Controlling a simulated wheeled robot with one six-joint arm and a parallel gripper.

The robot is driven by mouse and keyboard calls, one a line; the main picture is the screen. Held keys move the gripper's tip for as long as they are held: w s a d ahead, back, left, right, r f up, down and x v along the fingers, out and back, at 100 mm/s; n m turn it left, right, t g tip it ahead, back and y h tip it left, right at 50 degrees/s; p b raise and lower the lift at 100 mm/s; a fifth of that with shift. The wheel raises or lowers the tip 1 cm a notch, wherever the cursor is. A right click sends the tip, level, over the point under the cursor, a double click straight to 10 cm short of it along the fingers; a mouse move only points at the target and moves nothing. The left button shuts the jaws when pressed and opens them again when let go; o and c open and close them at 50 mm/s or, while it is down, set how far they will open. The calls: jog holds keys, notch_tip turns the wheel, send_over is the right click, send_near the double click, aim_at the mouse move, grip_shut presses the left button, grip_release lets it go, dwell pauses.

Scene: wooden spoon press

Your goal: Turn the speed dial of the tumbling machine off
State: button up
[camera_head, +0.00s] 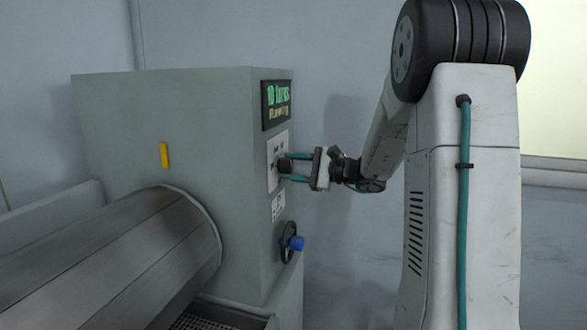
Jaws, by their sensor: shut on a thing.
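The tumbling machine (165,110) is a large grey-green box with a grey drum (120,265) in front of it. The speed dial (284,164) is a small dark knob on a pale plate on the machine's right side face. My gripper (290,167) reaches in from the right with two teal fingers, shut on the dial. The fingers partly hide the dial and its markings, so I cannot read its setting. A display (277,103) above the plate shows green text that seems to read "10 turns", with a smaller yellowish line, perhaps "Running".
A dark handwheel with a blue knob (297,243) sits lower on the same face, below a small white label (278,206). A yellow strip (164,155) is on the front. My arm fills the right side. A bare wall is behind.

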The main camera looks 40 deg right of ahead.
jog(key=n, duration=0.4)
jog(key=shift+n, duration=0.3)
jog(key=n, duration=0.4)
jog(key=shift+n, duration=0.4)
jog(key=o, duration=1)
jog(key=shift+r, duration=0.1)
jog(key=v, duration=0.7)
jog(key=shift+s+d, duration=0.25)
jog(key=shift+s, duration=0.1)
